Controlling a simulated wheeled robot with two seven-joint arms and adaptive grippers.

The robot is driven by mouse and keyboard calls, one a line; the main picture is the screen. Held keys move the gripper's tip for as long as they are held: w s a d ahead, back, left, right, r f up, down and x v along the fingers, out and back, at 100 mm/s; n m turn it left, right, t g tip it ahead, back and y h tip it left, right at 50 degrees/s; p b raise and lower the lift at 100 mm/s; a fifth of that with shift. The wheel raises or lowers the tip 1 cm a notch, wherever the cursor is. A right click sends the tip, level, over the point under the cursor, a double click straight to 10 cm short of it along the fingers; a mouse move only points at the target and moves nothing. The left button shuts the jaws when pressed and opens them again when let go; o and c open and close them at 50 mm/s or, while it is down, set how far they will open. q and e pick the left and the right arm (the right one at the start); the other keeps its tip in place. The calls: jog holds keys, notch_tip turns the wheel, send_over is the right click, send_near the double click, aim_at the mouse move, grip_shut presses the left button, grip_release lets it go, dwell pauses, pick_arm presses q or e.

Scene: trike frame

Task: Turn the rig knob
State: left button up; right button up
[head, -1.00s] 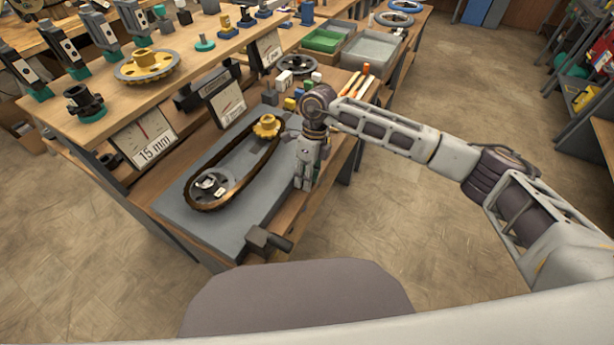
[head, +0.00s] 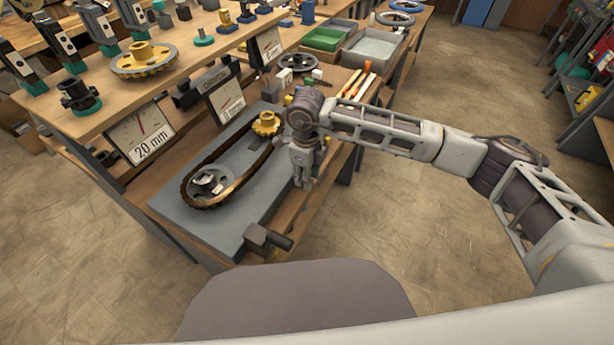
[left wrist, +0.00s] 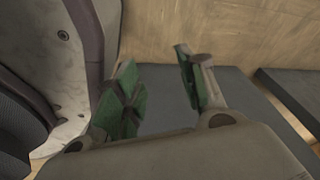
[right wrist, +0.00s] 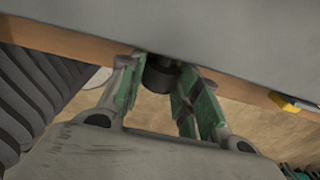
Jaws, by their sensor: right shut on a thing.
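The rig is a grey plate (head: 240,215) on the bench, with a brown chain (head: 236,190) looped around a yellow sprocket (head: 266,123) and a grey sprocket (head: 206,182). My right gripper (head: 303,182) points down at the plate's right edge. In the right wrist view its green-padded fingers (right wrist: 155,88) are shut on a dark round knob (right wrist: 160,73) beside the plate edge. The knob is hidden by the gripper in the head view. A dial (head: 141,132) at the left reads 20 mm. My left gripper (left wrist: 158,82) is open and empty, seen only in its wrist view.
A dark block with a cylinder (head: 268,240) sits at the plate's front corner. A raised shelf (head: 200,55) with gears and fixtures stands behind the rig. Orange-handled tools (head: 358,82) and bins (head: 372,48) lie farther back.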

jog(key=shift+t+b, duration=0.4)
jog(key=shift+b, duration=0.15)
jog(key=shift+t+h+b, duration=0.3)
jog(key=shift+h+b, duration=0.1)
jog(key=shift+b, duration=0.05)
jog(key=shift+s+a+t+h+b, duration=0.15)
jog(key=shift+t+h+b, duration=0.45)
jog(key=shift+b, duration=0.65)
pick_arm(q)
jog(key=w+d+r, duration=0.6)
jog(key=w+r, duration=0.1)
jog(key=r, duration=0.2)
jog(key=shift+w+d+r+h, duration=0.15)
jog(key=shift+d+r+h, duration=0.05)
jog(key=shift+r+h, duration=0.1)
pick_arm(e)
jog(key=shift+t, duration=0.3)
jog(key=o, duration=1)
pick_arm(q)
jog(key=shift+f, duration=0.1)
pick_arm(e)
jog(key=shift+o, duration=0.2)
